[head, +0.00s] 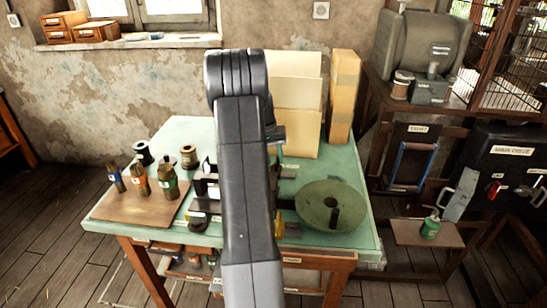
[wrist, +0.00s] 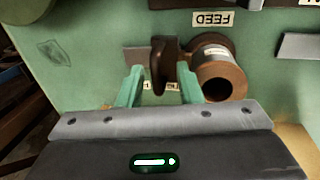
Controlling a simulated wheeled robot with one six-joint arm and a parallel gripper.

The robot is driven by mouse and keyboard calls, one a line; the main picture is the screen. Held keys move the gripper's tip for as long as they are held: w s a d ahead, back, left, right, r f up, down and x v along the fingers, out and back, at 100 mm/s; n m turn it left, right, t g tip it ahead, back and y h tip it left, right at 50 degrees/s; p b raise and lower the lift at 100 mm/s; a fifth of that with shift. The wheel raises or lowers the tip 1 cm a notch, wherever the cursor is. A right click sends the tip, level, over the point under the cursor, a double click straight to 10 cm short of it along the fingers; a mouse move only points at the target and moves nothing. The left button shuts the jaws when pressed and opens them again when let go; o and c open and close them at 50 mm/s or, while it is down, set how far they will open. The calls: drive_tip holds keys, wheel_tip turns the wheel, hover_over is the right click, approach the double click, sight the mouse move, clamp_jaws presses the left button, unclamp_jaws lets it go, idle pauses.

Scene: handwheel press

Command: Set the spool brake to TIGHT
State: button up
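In the wrist view a dark brown knob or lever (wrist: 165,62), likely the spool brake, stands beside a brown spool-like cylinder (wrist: 221,77) with a round hole. Small label pieces show below the knob, too covered to read. My gripper (wrist: 161,77) has its two green fingers apart, one on each side of the knob. I see a gap on the left; I cannot tell whether the right finger touches. In the head view my arm hides the gripper and the knob.
A FEED label (wrist: 227,19) shows upside down above the cylinder. On the green table (head: 330,172) a round green handwheel (head: 312,203) stands right of my arm. Tall cardboard pieces (head: 296,105) stand at the back.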

wheel_tip(320, 180, up, 13)
drive_tip(key=a, duration=0.2)
drive_tip(key=shift+w+a+r, duration=0.2)
drive_tip(key=shift+w+a, duration=0.05)
drive_tip(key=shift+a, duration=0.05)
drive_tip(key=d+f, duration=0.1)
drive_tip(key=f, duration=0.3)
drive_tip(key=d+f, duration=0.1)
drive_tip(key=f, duration=0.8)
drive_tip(key=shift+s+d+f, duration=0.3)
drive_tip(key=shift+d+f, duration=0.1)
drive_tip(key=shift+d+r, duration=0.1)
drive_tip(key=shift+d, duration=0.15)
drive_tip(key=shift+r, duration=0.1)
